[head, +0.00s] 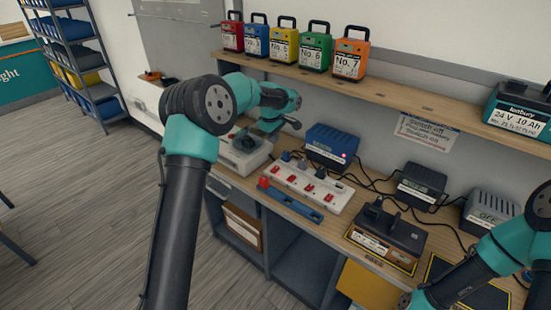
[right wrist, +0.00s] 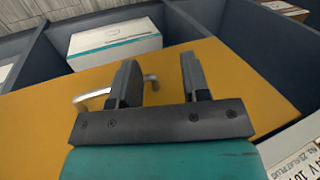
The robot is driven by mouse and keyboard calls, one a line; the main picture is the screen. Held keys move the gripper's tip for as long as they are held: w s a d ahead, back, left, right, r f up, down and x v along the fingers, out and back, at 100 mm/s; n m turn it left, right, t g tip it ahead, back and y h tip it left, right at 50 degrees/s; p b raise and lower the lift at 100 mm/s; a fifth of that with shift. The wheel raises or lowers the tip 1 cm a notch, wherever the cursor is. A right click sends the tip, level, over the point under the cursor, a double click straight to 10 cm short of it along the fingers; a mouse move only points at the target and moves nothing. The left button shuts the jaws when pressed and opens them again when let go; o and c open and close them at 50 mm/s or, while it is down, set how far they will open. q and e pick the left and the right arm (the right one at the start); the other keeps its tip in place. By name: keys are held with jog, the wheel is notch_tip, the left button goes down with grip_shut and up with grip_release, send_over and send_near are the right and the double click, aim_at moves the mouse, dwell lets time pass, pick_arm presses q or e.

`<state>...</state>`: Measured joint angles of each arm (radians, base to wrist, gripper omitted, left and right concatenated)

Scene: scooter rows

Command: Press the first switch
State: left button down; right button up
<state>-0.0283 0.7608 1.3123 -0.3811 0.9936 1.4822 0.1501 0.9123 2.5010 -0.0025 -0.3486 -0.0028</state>
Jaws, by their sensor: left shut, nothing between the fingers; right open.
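A white power strip (head: 340,203) lies on the workbench, with a row of several red switches along its front side. The switch at the left end (head: 274,168) is partly hard to make out at this size. Dark and blue plugs (head: 302,163) sit along its back side. My left gripper (head: 250,141) is shut and empty, above the white device to the left of the strip and apart from the switches. My right gripper (right wrist: 153,78) is open and empty, in front of a yellow panel (right wrist: 215,75) with a metal handle (right wrist: 92,96).
A blue bar with a red end (head: 295,203) lies in front of the strip. A blue charger (head: 332,143) stands behind it; a dark charger (head: 385,232) and grey boxes (head: 421,185) stand right. Cables run behind. Coloured battery packs (head: 283,45) line the shelf above.

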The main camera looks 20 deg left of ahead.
aim_at(276, 167)
dwell(0.3)
pick_arm(q)
jog(key=f, duration=0.4)
jog(key=w+f, duration=0.1)
jog(key=f, duration=0.9)
jog(key=shift+w+d, duration=0.25)
jog(key=shift+w, duration=0.05)
jog(key=shift+a, duration=0.1)
